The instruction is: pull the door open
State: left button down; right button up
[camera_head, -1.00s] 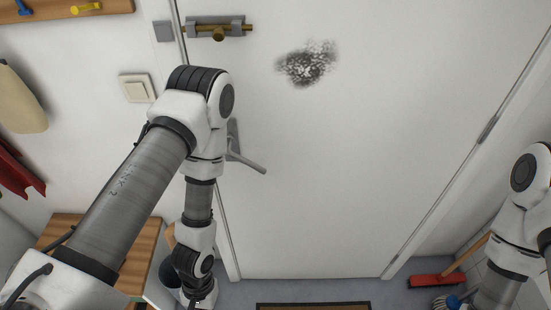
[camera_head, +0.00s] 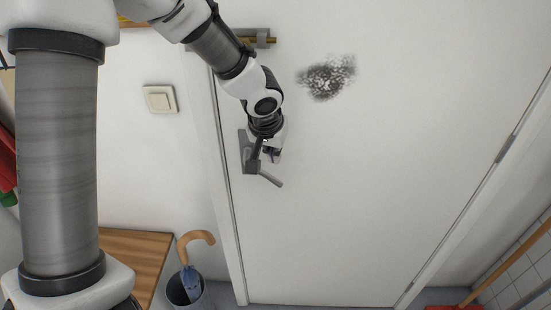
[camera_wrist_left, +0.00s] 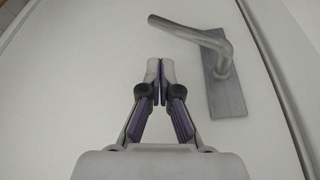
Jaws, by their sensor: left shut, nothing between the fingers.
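The white door (camera_head: 390,190) fills the middle of the head view and looks shut. Its grey lever handle (camera_head: 268,181) sits on a back plate near the door's left edge. My left gripper (camera_head: 268,152) is by the handle, partly in front of its plate. In the left wrist view my left gripper (camera_wrist_left: 160,72) has its fingertips together with nothing between them, pointing at the bare door. There the handle's plate (camera_wrist_left: 226,92) is to the right of the fingers, apart from them, and the lever (camera_wrist_left: 188,31) reaches across above them. My right gripper is out of view.
A brass bolt (camera_head: 262,39) on the door is partly hidden by my left arm. A light switch (camera_head: 160,99) is on the wall to the left. Below are a wooden surface (camera_head: 135,255) and a bucket (camera_head: 187,290) with an umbrella (camera_head: 196,240). A red broom head lies bottom right.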

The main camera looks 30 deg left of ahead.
aim_at(277, 171)
pick_arm(q)
jog(key=x, duration=0.7)
jog(key=shift+w+f+b, duration=0.1)
jog(key=shift+f+b, duration=0.15)
jog(key=shift+b, duration=0.15)
